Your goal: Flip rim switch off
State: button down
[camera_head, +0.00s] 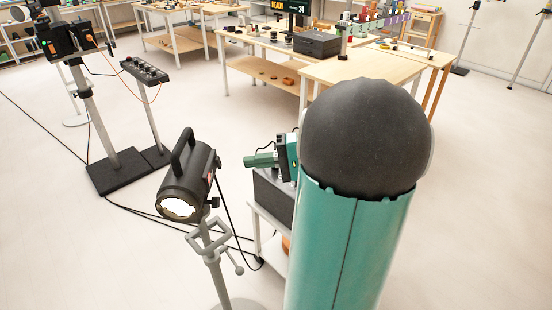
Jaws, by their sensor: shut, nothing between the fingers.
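A black studio lamp (187,183) with a top handle stands on a grey stand left of centre, its front face glowing white. A small red mark (211,175) shows on its side; I cannot tell whether it is a switch. A black control box (145,71) with several small knobs or switches sits on a post at the upper left. No label reads as rim, so I cannot tell which switch is the rim switch. My gripper (250,161) is shut and empty, pointing left, just right of the lamp and apart from it in the picture. My own arm hides the area right of it.
A small table with a dark box (273,195) stands below my gripper. Cables (130,208) run along the floor near the lamp stand and a black base plate (118,170). Wooden tables (350,76) stand behind. The floor at left front is clear.

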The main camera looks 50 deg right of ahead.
aim_at(221, 165)
jog(key=shift+x, duration=2.75)
jog(key=shift+w, duration=0.1)
jog(key=shift+w+a+f, duration=0.25)
jog(key=shift+a+f, duration=0.05)
jog(key=shift+f, duration=0.05)
